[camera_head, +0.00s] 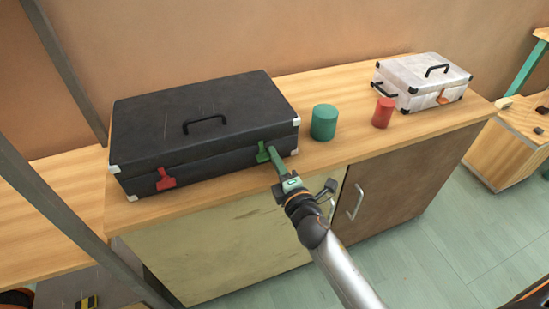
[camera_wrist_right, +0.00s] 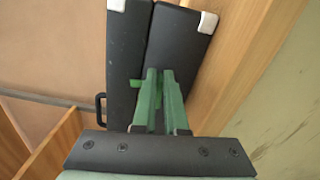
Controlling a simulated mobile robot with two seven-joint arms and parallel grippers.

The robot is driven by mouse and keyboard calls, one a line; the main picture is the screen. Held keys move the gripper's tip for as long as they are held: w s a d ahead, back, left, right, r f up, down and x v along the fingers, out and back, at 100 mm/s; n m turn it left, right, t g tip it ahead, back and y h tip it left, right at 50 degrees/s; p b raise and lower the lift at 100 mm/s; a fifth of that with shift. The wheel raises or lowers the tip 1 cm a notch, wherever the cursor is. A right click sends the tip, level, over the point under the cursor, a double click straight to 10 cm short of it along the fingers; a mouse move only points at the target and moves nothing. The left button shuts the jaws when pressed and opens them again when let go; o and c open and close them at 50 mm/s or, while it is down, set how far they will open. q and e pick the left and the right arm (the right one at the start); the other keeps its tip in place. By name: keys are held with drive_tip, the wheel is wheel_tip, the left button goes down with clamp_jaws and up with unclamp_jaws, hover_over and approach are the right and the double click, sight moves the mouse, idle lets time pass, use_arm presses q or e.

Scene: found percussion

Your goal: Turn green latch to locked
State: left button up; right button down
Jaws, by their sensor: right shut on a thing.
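The black case (camera_head: 200,130) lies closed on the wooden counter. Its green latch (camera_head: 262,152) sits on the front face near the right corner. My right gripper (camera_head: 274,156) reaches up to it from the front and is shut on it. In the right wrist view the fingers of my right gripper (camera_wrist_right: 160,82) run up to the seam of the black case (camera_wrist_right: 180,40). They are green too, so the latch is hard to tell apart there, and its exact angle is partly hidden. My left gripper is out of view.
A red latch (camera_head: 166,179) is on the case's front left. A green cylinder (camera_head: 324,122) and a red cylinder (camera_head: 383,112) stand to the right on the counter (camera_head: 345,150). A white case (camera_head: 425,80) stands farther right. Cabinet doors with handles are below.

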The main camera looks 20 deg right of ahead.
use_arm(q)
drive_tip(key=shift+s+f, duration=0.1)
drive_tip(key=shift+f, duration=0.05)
use_arm(e)
drive_tip(key=shift+f+m, duration=0.15)
drive_tip(key=shift+m, duration=0.45)
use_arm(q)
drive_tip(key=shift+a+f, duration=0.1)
use_arm(e)
drive_tip(key=c, duration=1)
unclamp_jaws()
drive_tip(key=shift+o, duration=0.2)
drive_tip(key=shift+s, duration=0.1)
